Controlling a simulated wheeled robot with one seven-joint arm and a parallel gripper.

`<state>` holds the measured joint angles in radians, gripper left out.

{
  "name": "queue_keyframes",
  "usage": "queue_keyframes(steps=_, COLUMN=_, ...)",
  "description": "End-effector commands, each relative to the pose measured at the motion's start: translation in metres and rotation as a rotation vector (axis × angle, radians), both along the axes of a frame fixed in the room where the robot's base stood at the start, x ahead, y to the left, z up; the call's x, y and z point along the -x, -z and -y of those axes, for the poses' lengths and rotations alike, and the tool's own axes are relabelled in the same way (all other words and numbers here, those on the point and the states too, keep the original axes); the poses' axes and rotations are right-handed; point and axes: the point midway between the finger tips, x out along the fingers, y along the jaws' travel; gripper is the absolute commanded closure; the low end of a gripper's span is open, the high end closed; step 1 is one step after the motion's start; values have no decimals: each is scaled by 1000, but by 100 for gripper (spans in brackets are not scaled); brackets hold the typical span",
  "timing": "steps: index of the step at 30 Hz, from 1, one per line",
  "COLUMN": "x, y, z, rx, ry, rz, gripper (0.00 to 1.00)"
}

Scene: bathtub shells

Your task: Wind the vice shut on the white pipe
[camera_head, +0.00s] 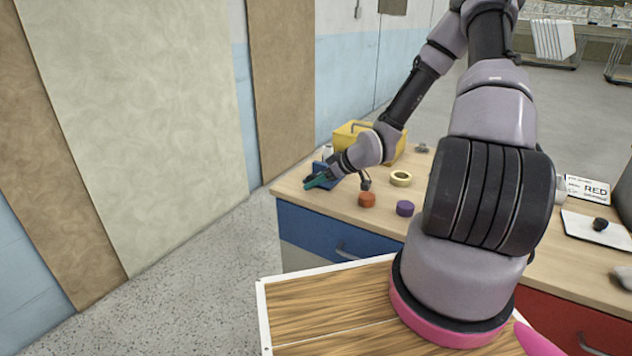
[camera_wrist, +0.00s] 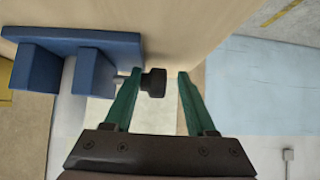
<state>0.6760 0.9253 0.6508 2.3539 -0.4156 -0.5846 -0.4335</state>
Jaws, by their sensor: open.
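The blue vice (camera_wrist: 95,46) shows in the wrist view at upper left, with two block jaws. In the head view the vice (camera_head: 322,167) is at the workbench's far left corner, partly hidden by my gripper. The white pipe (camera_wrist: 68,112) shows between and below the jaws; whether both jaws touch it I cannot tell. A black knob (camera_wrist: 154,82) sits on the vice's screw, on the right side. My gripper (camera_wrist: 159,75) is open, with its teal fingers on either side of the knob. The knob is close to the left finger, with a wider gap to the right one.
The workbench (camera_head: 440,172) carries a yellow toolbox (camera_head: 350,133) behind the vice. A yellow tape roll (camera_head: 401,179), an orange piece (camera_head: 367,199) and a purple piece (camera_head: 404,208) lie to the right of my gripper. Open floor (camera_head: 200,270) lies left of the bench.

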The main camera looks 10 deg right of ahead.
Motion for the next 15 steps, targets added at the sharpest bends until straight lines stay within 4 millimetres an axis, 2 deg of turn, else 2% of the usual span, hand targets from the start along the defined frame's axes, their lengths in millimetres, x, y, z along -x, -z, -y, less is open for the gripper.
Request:
queue_keyframes(steps=8, x=1, y=-2, z=4, rx=1, ry=4, rz=1, gripper=44)
queue_keyframes(steps=15, x=21, y=-28, z=26, rx=3, ry=7, rz=3, gripper=44)
